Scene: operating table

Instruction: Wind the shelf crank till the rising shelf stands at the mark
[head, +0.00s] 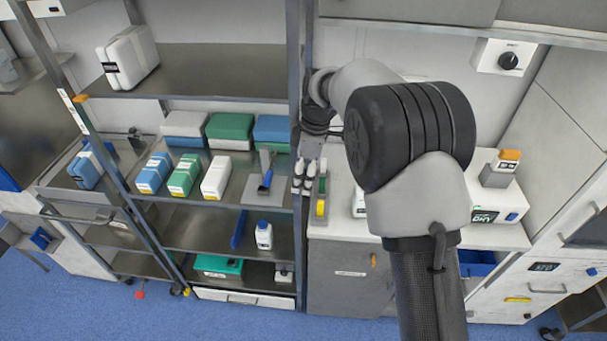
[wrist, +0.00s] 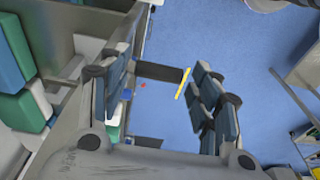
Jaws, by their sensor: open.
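My gripper (wrist: 160,100) is open and empty in the wrist view, its two padded fingers wide apart above the blue floor. In the head view my gripper (head: 304,178) hangs beside the rack's right post, partly hard to make out. An upper shelf (head: 205,80) bears a white canister; I cannot be sure it is the rising one. A small orange pointer (head: 81,98) sits at its front left corner, beside a white strip (head: 72,112) on the left post. I cannot clearly make out the crank or a set mark on the strip.
Lower shelves hold several boxes, including a green one (head: 185,175), and a white bottle (head: 264,235). A grey cabinet (head: 345,285) stands right of the rack. A wall dial (head: 508,60) is at upper right. Blue floor (head: 60,305) lies open in front.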

